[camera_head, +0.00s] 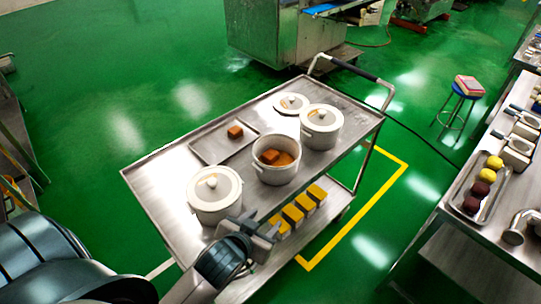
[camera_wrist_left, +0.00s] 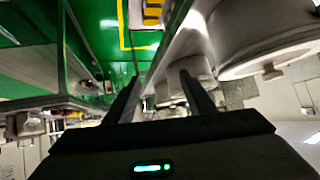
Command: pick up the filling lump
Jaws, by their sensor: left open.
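One brown filling lump (camera_head: 235,132) sits on a shallow metal tray (camera_head: 207,152) on the cart. Another brown lump (camera_head: 270,156) is in the open white pot (camera_head: 275,176), which has orange-brown contents. My left gripper (camera_head: 262,227) is at the cart's near edge, right of the near lidded pot (camera_head: 214,192) and below the open pot. It is apart from both lumps. In the left wrist view the two fingers (camera_wrist_left: 162,88) are spread with nothing held between them. No lump shows there. My right gripper is not in view.
Another lidded pot (camera_head: 321,127) and a loose lid (camera_head: 291,103) stand on the cart top (camera_head: 160,180). Yellow-topped blocks (camera_head: 293,214) are on its lower shelf. A side table (camera_head: 470,222) at right holds a tray of yellow and dark balls. The cart's left end is clear.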

